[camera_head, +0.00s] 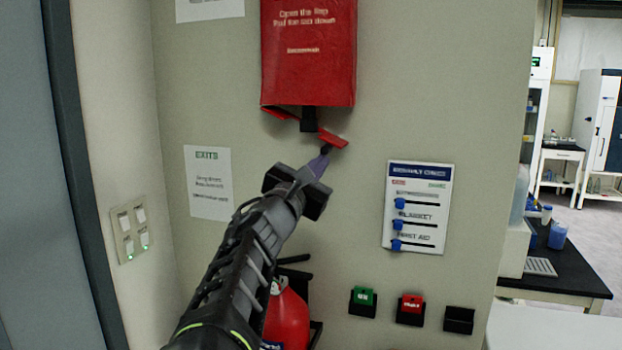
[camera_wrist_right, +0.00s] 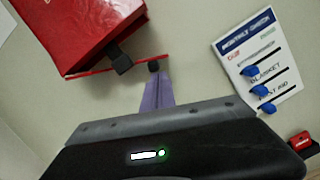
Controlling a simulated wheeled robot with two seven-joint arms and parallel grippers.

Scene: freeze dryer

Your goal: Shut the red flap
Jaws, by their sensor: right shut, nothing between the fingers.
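A red box (camera_head: 308,52) with white lettering is fixed to the wall at the top of the head view. Its red flap (camera_head: 333,139) shows as a thin tilted strip below the box, standing open from its underside. A black lever (camera_head: 308,120) hangs under the box and hides the middle of the strip. My right gripper (camera_head: 324,152) is shut and empty, its dark tip close to the strip's right end; contact is unclear. The right wrist view shows the purple fingers (camera_wrist_right: 155,85) just below the flap's end (camera_wrist_right: 150,59). My left gripper is not in view.
A white sign with blue tags (camera_head: 419,208) is on the wall to the right. Green (camera_head: 362,300) and red (camera_head: 410,308) wall units are below it. A red extinguisher (camera_head: 287,318) stands under my right arm. Light switches (camera_head: 132,229) are at left.

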